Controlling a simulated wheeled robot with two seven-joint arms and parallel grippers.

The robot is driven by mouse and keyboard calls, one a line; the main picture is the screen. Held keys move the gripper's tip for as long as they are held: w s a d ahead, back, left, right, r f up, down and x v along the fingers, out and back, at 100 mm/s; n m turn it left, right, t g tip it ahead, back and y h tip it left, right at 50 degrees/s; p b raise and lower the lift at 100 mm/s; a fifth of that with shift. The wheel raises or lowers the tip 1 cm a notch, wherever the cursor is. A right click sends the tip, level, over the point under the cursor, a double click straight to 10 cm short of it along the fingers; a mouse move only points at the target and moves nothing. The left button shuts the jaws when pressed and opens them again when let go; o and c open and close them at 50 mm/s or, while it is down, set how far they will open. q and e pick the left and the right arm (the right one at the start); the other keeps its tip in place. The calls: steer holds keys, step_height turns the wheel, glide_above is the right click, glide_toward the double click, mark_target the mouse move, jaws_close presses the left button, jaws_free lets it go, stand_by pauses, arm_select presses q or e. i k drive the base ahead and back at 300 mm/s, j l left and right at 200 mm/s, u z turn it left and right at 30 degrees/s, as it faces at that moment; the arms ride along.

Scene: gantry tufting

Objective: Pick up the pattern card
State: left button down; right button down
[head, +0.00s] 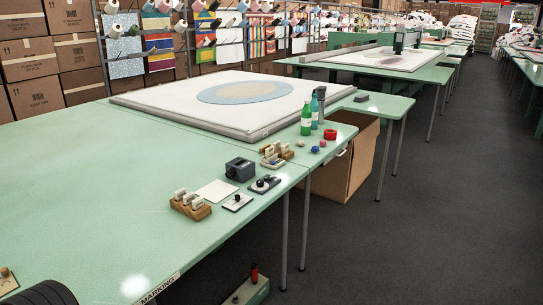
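A flat, pale cream card (216,192), which looks like the pattern card, lies on the near green table (110,190), close to its right edge. A wooden block holding several white-topped pieces (190,205) stands just in front of it. A dark grey box-shaped device (240,169) stands behind it. No writing or pattern can be made out on the card at this distance. Neither of my grippers shows in the head view.
Two small black-and-white devices lie right of the card. Farther back are another wooden holder (276,158), green bottles (306,119), small balls and a red ring of tape (330,134). A dark ribbed object fills the bottom-left corner.

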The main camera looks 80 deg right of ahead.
mark_target(269, 152)
steer(key=z, duration=2.85)
steer(key=i+l+u, duration=0.15)
steer(key=u, duration=1)
steer(key=i+l+u, duration=0.1)
steer(key=l+u, duration=0.3)
steer(key=l, duration=0.4)
steer(key=l+u, duration=0.4)
steer(key=l, duration=0.35)
steer(key=k+l+u, duration=0.1)
steer(key=l+u, duration=0.35)
steer(key=l, duration=0.35)
steer(key=k+l, duration=0.1)
steer(key=l, duration=0.8)
steer(key=k+l, duration=0.15)
steer(key=l, duration=0.3)
steer(key=k+l, duration=0.1)
steer(key=l, duration=0.35)
steer(key=k+l+u, duration=0.1)
steer(key=l, duration=0.35)
steer(key=k+l, duration=0.1)
steer(key=l, duration=0.3)
